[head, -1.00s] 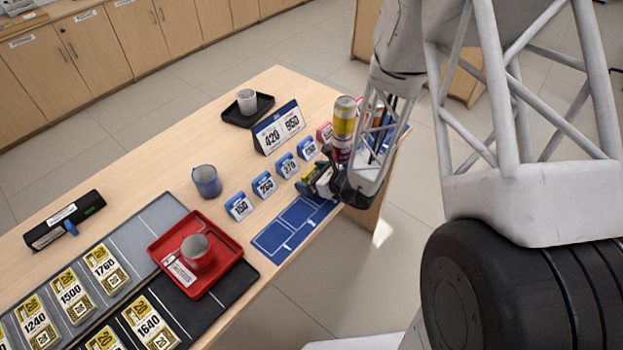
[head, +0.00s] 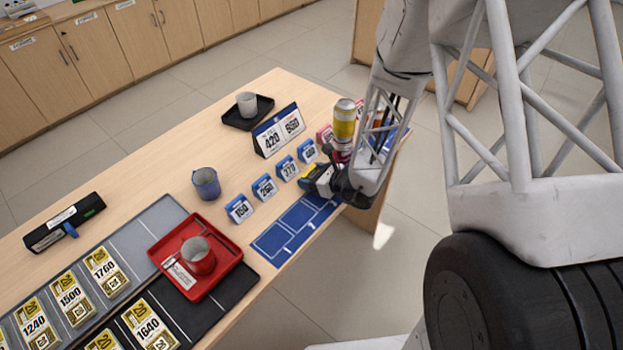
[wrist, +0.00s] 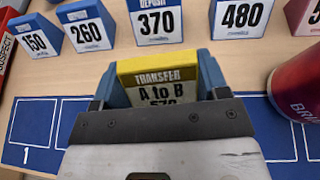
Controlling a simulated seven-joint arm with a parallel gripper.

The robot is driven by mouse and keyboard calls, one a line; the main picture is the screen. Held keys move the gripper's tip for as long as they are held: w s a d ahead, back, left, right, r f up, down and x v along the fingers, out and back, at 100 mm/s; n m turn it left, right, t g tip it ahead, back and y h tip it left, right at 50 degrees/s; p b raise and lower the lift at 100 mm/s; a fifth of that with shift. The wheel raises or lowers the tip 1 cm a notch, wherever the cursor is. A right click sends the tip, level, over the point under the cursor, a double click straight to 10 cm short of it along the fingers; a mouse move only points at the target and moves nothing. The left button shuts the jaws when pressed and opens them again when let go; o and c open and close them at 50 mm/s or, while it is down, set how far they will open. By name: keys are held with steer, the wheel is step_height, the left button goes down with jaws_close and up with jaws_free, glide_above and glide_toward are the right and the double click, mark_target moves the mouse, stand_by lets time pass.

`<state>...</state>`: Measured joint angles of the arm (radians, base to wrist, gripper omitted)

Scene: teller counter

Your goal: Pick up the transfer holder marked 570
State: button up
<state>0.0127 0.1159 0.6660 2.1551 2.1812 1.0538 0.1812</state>
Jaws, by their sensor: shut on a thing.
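The transfer holder (wrist: 158,80) has a yellow top and a white face reading "TRANSFER A to B". The number under it looks like 570, its lower edge hidden by my gripper. My gripper (wrist: 160,88) is shut on it, with a blue fingertip on each side. In the head view my gripper (head: 321,181) is low at the counter's right edge, by the blue mat. A bit of yellow shows there, but most of the holder is hidden. I cannot tell whether it touches the surface.
Blue deposit holders 150 (wrist: 35,40), 260 (wrist: 86,32), 370 (wrist: 157,22) and 480 (wrist: 240,15) stand in a row beyond. A red can (wrist: 300,95) is close on the right. The blue marked mat (head: 277,237) lies in front, its left part clear.

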steer(key=shift+r, duration=0.5)
steer(key=s+d+r, duration=0.1)
steer(key=s, duration=0.7)
steer(key=s+d+r, duration=0.1)
steer(key=s+d, duration=0.1)
steer(key=s, duration=0.5)
steer(key=shift+s+r, duration=0.25)
steer(key=shift+s, duration=0.1)
